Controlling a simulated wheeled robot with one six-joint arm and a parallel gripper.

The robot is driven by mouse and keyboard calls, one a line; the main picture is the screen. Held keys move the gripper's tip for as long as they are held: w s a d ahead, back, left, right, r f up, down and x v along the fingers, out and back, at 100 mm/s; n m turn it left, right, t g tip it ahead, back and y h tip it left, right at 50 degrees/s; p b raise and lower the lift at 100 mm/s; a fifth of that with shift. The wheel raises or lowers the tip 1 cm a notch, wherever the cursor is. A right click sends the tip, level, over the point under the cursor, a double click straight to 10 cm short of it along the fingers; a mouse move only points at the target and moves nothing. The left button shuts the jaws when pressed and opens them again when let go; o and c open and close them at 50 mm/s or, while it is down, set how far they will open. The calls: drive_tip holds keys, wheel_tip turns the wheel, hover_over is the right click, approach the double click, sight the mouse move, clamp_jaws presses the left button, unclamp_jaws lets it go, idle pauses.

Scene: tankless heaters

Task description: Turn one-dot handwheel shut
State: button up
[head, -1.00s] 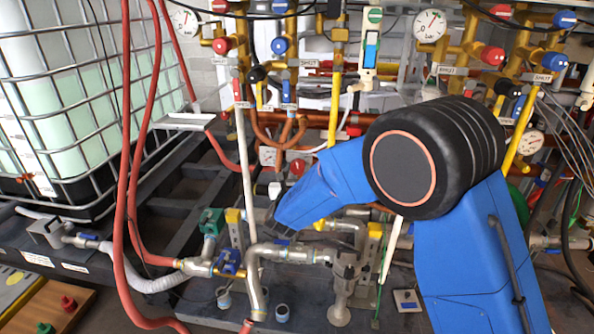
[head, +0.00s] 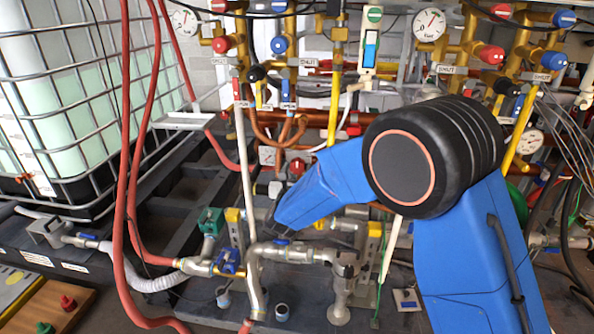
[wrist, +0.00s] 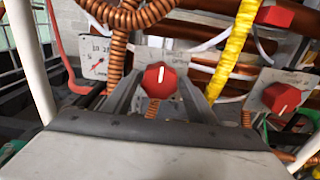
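In the wrist view a red handwheel (wrist: 160,78) with a pale pointer line faces me, near upright, on a plate at the picture's middle. I cannot make out dots on it. My gripper (wrist: 162,88) points at it, with one grey finger on each side. The fingers look open, and I cannot tell whether they touch the wheel. Two more red handwheels show, one at the upper right (wrist: 273,15) and one at the right (wrist: 281,97).
A dial gauge (wrist: 96,60) sits left of the wheel, beside coiled copper pipe (wrist: 135,17). A yellow hose (wrist: 233,50) runs at the right. In the head view, red hoses (head: 126,190) and a white pole (head: 245,165) stand left of my arm, and a caged tank (head: 55,110) is further left.

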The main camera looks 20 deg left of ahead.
drive_tip(key=v, duration=1.7)
drive_tip(key=shift+s+d, duration=0.15)
drive_tip(key=shift+s, duration=0.05)
drive_tip(key=shift+r, duration=0.1)
drive_tip(key=w+d+r+n+g+y, duration=0.1)
drive_tip(key=w+d+r+n+g, duration=0.15)
drive_tip(key=d+r+n, duration=0.5)
drive_tip(key=w+d+r+n+g+y, duration=0.15)
drive_tip(key=w+d+n, duration=0.3)
drive_tip(key=d, duration=0.55)
drive_tip(key=s+d+r+n+g, duration=0.1)
drive_tip(key=s+d+n, duration=0.15)
drive_tip(key=d, duration=0.35)
drive_tip(key=s+d+n+g+h, duration=0.1)
drive_tip(key=s+d+n+g, duration=0.1)
drive_tip(key=d+n, duration=0.3)
drive_tip(key=s+d+r+n+g, duration=0.1)
drive_tip(key=s+d+n, duration=0.2)
drive_tip(key=d, duration=0.4)
drive_tip(key=s+d+f+n+g+h, duration=0.2)
drive_tip(key=s+d+n, duration=0.3)
drive_tip(key=s+d, duration=0.6)
drive_tip(key=s+d+f+n+g+h, duration=0.2)
drive_tip(key=s+d+n, duration=0.3)
drive_tip(key=s+d, duration=0.6)
drive_tip(key=shift+s+d+f+n+g+h, duration=0.3)
drive_tip(key=shift+s+f+n+g+h, duration=0.1)
drive_tip(key=shift+s+f+h, duration=0.4)
